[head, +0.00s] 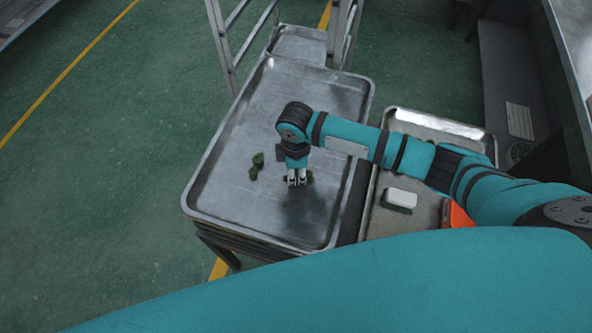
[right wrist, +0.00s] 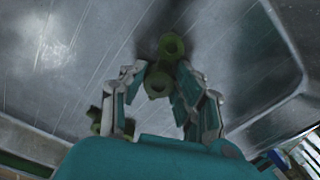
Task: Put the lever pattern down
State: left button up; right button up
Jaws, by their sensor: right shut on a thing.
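My right gripper (head: 297,181) is low over the large metal tray (head: 240,205) on the cart. In the right wrist view my right gripper (right wrist: 165,85) is shut on a green lever pattern (right wrist: 171,46), which has round, hollow ends. Only a little of this pattern (head: 310,177) shows beside the fingers in the head view. Whether it touches the tray is hard to tell. Another green pattern (head: 256,166) lies on the tray to the left of the gripper and also shows in the right wrist view (right wrist: 95,118). My left gripper is not in view.
A second metal tray (head: 440,122) on the right holds a white block (head: 401,197) and an orange object (head: 457,214). A metal rack frame (head: 340,35) stands at the back. The large tray is mostly bare around the patterns.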

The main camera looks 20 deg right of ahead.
jog(key=shift+f, duration=0.1)
jog(key=o, duration=1)
jog(key=shift+c, duration=0.2)
notch_tip(320, 180, up, 12)
